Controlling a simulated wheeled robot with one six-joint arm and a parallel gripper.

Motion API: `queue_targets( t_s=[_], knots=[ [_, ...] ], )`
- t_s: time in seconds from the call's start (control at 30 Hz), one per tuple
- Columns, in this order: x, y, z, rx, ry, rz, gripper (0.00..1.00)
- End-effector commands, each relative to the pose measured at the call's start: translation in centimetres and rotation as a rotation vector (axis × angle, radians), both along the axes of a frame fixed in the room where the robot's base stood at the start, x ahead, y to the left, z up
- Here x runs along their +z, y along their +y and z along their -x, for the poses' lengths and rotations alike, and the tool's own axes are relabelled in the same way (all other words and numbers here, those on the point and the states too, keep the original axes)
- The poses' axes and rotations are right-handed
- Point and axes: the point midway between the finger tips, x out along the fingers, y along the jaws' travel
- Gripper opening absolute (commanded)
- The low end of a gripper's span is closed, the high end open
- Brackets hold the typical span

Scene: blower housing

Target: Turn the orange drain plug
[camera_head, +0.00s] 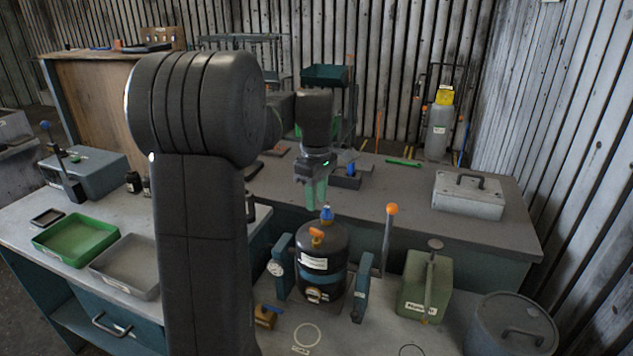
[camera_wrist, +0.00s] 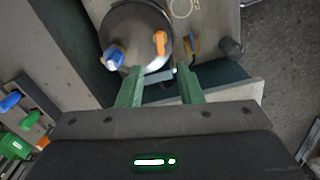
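A dark round vessel (camera_head: 318,258) stands on the bench, with an orange handle-like piece (camera_head: 317,234) and a blue knob (camera_head: 326,213) on top. The orange piece also shows in the wrist view (camera_wrist: 160,43), right of the blue knob (camera_wrist: 114,57). No readable label confirms that this orange piece is the drain plug. A small orange-brown fitting (camera_head: 317,294) sits low on the vessel's front. My gripper (camera_wrist: 160,70) has two green fingers spread apart with nothing between them. In the head view my gripper (camera_head: 316,205) points down, above and behind the vessel top.
Teal posts (camera_head: 281,268) flank the vessel, and an orange-tipped lever (camera_head: 391,210) rises at its right. A brass valve (camera_head: 266,314) is at its front left. A green canister (camera_head: 424,287) and grey drum (camera_head: 510,325) stand right. The back bench holds a grey box (camera_head: 468,195).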

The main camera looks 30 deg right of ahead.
Motion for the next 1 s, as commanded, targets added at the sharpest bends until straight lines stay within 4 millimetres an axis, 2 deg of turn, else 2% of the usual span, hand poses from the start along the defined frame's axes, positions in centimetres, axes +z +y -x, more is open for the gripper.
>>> queue_targets(
  t_s=[0.1, 0.33, 1.0],
  knots=[
    [2.3, 0.0, 0.0, 0.0, -0.003, 0.002, 0.33],
    [4.6, 0.0, 0.0, 0.0, -0.001, 0.0, 0.33],
    [4.4, 0.0, 0.0, 0.0, 0.0, -0.001, 0.33]
  ],
)
